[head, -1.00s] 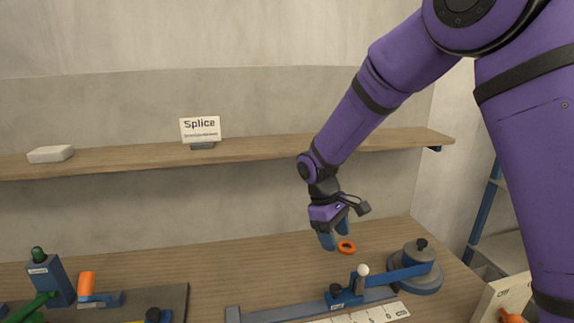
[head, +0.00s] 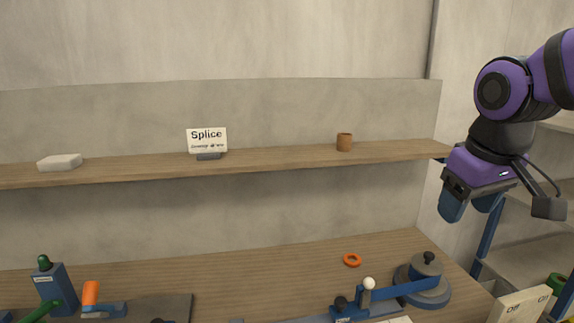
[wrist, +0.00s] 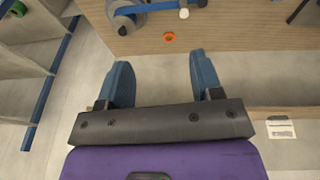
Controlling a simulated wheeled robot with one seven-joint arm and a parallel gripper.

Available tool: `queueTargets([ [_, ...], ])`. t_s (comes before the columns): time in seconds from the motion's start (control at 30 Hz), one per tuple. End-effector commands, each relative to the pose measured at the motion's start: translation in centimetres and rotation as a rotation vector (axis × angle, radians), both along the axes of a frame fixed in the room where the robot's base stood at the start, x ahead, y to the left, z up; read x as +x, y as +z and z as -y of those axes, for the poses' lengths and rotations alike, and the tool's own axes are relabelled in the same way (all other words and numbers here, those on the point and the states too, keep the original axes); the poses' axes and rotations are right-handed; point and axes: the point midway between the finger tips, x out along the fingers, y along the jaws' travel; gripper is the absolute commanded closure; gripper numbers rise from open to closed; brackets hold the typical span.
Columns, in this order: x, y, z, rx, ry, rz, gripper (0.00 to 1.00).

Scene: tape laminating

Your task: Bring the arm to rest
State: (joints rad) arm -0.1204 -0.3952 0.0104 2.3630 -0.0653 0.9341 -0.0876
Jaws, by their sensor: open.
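My gripper (head: 472,204) hangs at the right of the head view, past the right end of the shelf and above the level of the table. Its two blue fingers are apart, with nothing between them. In the wrist view my gripper (wrist: 160,82) is open and empty over the table's edge and the floor. The purple arm enters from the upper right.
An orange ring (head: 352,260) lies on the wooden table (head: 270,268), near a blue lever device with a round grey base (head: 424,290). A rack (head: 515,255) stands right.

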Motion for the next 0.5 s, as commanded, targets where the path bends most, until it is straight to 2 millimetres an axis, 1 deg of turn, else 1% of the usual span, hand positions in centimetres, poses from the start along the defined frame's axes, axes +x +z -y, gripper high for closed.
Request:
queueTargets([
  [0.03,-1.4,0.5,0.6,0.013,-0.029,0.03,0.4],
  [0.1,-3.0,0.9,1.1,0.032,-0.069,0.065,0.4],
  [0.3,-7.1,1.4,2.3,0.081,-0.166,0.157,0.4],
  [0.4,-8.5,1.4,2.7,0.098,-0.2,0.189,0.4],
  [0.5,-9.4,1.4,2.8,0.109,-0.221,0.21,0.4],
])
